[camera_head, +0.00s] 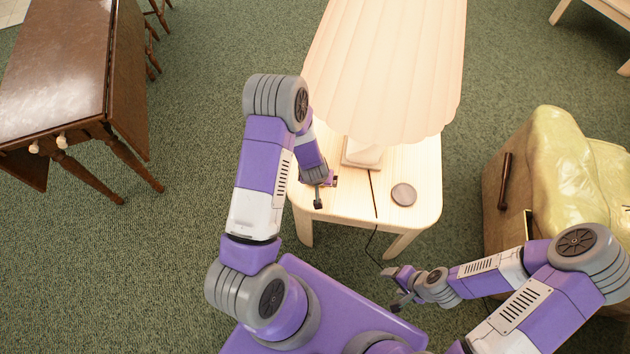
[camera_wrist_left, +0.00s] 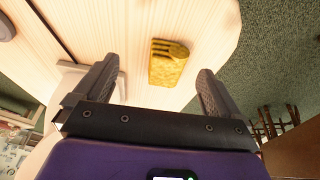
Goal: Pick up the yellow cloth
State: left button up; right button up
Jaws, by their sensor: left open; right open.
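The yellow cloth (camera_wrist_left: 168,63) is a small folded, textured piece lying on the pale wooden side table (camera_head: 421,170). It shows in the left wrist view between my open left fingers, just beyond their tips and not held. In the head view I cannot make the cloth out; my left arm and gripper cover that part of the table. My left gripper (camera_head: 326,192) is open over the table's left front edge. My right gripper (camera_head: 391,289) is open and empty in front of the table, low at the right.
A large lamp with a pleated shade (camera_head: 385,65) stands on the table, its base (camera_head: 362,153) close to my left gripper. A dark round disc (camera_head: 403,194) and a cord lie to the right. A yellow-green armchair (camera_head: 560,165) stands right, a dark wooden table (camera_head: 55,65) left.

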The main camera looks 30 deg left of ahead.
pick_arm(q)
jog(key=w+a, duration=0.1)
jog(key=w+a+b, duration=0.1)
jog(key=shift+w+a+f+t+y, duration=0.2)
jog(key=shift+a+f+t+y, duration=0.1)
jog(key=shift+a+f+y, duration=0.1)
jog(key=b+x, duration=0.3)
jog(key=x, duration=0.3)
jog(key=shift+w+d+f, duration=0.1)
jog(key=shift+w+f, duration=0.15)
jog(key=shift+f, duration=0.1)
pick_arm(e)
notch_tip(320, 180, down, 5)
jog(key=shift+r, duration=0.2)
pick_arm(q)
jog(key=shift+c, duration=0.3)
jog(key=c, duration=1)
